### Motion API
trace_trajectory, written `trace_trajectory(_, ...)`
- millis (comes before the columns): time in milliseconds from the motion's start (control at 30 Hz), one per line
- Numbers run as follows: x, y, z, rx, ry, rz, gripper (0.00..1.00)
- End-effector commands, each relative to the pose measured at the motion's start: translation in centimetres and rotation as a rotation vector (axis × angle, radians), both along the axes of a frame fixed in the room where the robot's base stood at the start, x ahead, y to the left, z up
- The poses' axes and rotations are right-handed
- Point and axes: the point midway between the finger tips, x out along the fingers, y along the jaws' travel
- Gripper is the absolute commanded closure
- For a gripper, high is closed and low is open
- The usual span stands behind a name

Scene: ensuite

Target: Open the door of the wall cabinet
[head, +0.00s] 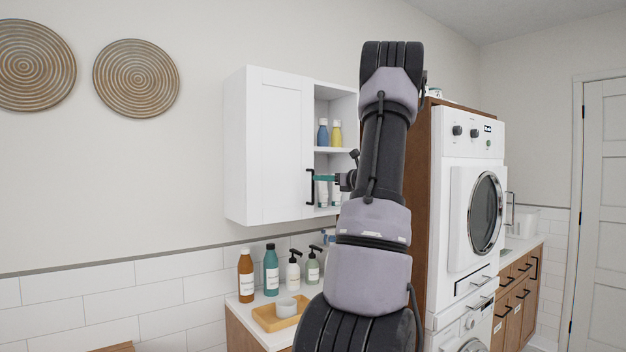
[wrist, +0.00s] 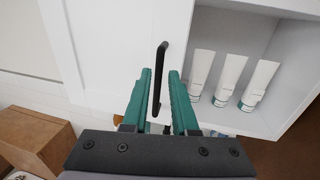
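The white wall cabinet (head: 233,150) hangs on the wall, with a panelled door (head: 275,150) on its left part. The door looks shut and also shows in the wrist view (wrist: 110,40). Its black bar handle (head: 309,187) is upright near the door's right edge. In the wrist view the handle (wrist: 162,60) runs down between the two teal fingers of my gripper (wrist: 160,72). The fingers are open, with a gap visible on each side of the bar. In the head view my gripper (head: 322,178) reaches the handle from the right; my arm hides part of the cabinet.
Open shelves right of the door hold bottles (head: 323,132) and white tubes (wrist: 230,78). Below, a counter carries several bottles (head: 271,270) and a yellow tray (head: 266,317). A wooden tower with a white washing machine (head: 466,200) stands right.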

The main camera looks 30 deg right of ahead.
Motion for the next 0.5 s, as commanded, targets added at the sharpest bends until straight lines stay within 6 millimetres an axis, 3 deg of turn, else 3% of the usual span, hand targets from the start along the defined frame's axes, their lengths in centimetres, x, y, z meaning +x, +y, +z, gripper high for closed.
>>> trace_trajectory(200, 3.4, 0.8, 0.0, -0.001, -0.001, 0.002, 0.73)
trace_trajectory(500, 4.7, 1.1, 0.0, -0.001, 0.001, 0.0, 0.73)
